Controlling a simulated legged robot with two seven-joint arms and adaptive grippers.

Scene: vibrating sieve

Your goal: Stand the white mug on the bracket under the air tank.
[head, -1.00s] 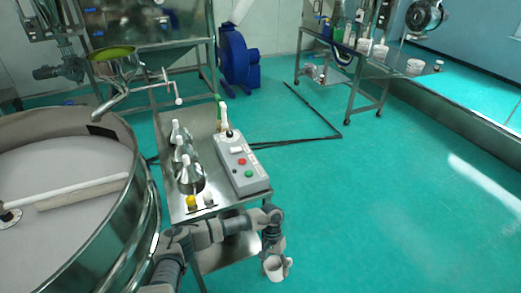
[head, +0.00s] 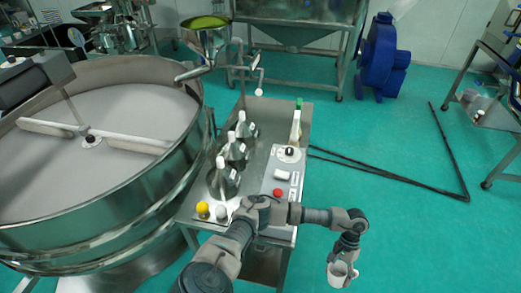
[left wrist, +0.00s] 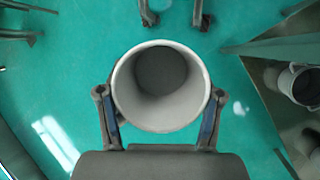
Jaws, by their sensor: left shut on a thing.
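The white mug (head: 339,274) is held by my left gripper (head: 343,262) over the floor, to the right of the cart's near end in the head view. The left wrist view looks into the mug's open mouth (left wrist: 161,70). My left gripper (left wrist: 159,112) has one finger on each side of the mug. The mug appears empty. I cannot make out the air tank or its bracket in these views. My right gripper is not in view.
A large round sieve (head: 150,190) fills the left. Beside it stands a steel cart (head: 262,118) with several metal flasks (head: 223,180) and a control box (head: 284,178). A blue blower (head: 385,57) stands at the back. Black cable (head: 385,176) lies on the green floor.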

